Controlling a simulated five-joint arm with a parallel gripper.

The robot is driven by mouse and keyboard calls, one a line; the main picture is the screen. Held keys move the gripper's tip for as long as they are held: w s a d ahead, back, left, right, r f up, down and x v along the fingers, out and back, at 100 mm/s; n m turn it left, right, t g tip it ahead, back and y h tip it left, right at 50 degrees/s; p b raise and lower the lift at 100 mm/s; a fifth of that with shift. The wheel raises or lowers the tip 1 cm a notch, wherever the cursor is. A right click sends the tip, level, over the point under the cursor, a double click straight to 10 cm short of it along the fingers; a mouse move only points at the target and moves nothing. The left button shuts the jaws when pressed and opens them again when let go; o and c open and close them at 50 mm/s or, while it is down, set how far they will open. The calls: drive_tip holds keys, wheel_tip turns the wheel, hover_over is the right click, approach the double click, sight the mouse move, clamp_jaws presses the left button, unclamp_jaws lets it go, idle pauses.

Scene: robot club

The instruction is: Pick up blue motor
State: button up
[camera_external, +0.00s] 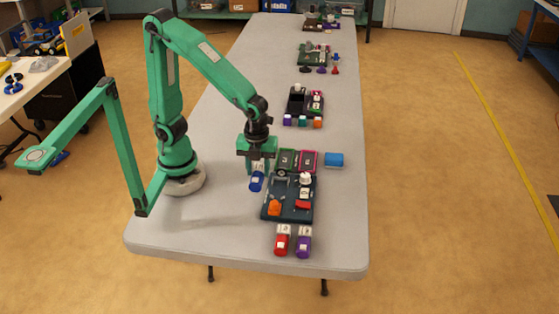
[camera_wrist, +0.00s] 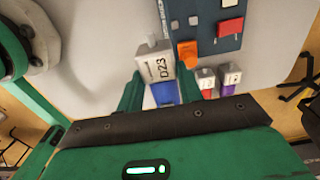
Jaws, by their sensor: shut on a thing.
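The blue motor (camera_external: 257,182) has a blue body and a pale end section. It hangs below my gripper (camera_external: 260,168) in the external view, left of the dark board. Part of the blue body is hidden by the gripper's dark front edge. I cannot tell clearly whether the motor touches the table.
A dark board (camera_external: 272,214) with orange, red and white parts stands close on the right. A red motor (camera_external: 282,244) and a purple motor (camera_external: 304,246) lie in front of it. A blue block (camera_external: 333,159) lies behind right. More boards line the grey table (camera_external: 215,225); its front left is clear.

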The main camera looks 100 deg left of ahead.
drive_tip(key=shift+s+d+r, duration=0.3)
drive_tip(key=shift+d+r, duration=0.05)
drive_tip(key=shift+d, duration=0.15)
drive_tip(key=shift+s+d+r, duration=0.3)
drive_tip(key=shift+d+r, duration=0.05)
drive_tip(key=shift+d, duration=0.1)
drive_tip(key=shift+w+a, duration=0.25)
drive_tip(key=shift+w, duration=0.15)
drive_tip(key=w+a+f, duration=0.2)
drive_tip(key=w+a, duration=0.2)
drive_tip(key=a, duration=0.5)
drive_tip(key=w+a+f, duration=0.1)
drive_tip(key=w+a, duration=0.4)
drive_tip(key=a, duration=0.4)
drive_tip(key=w+a+f, duration=0.2)
drive_tip(key=w+a, duration=0.2)
drive_tip(key=a, duration=0.4)
drive_tip(key=shift+w+a+f, duration=0.3)
drive_tip(key=shift+a+f, duration=0.05)
drive_tip(key=shift+a, duration=0.05)
drive_tip(key=shift+f, duration=0.1)
drive_tip(key=shift+f, duration=1.85)
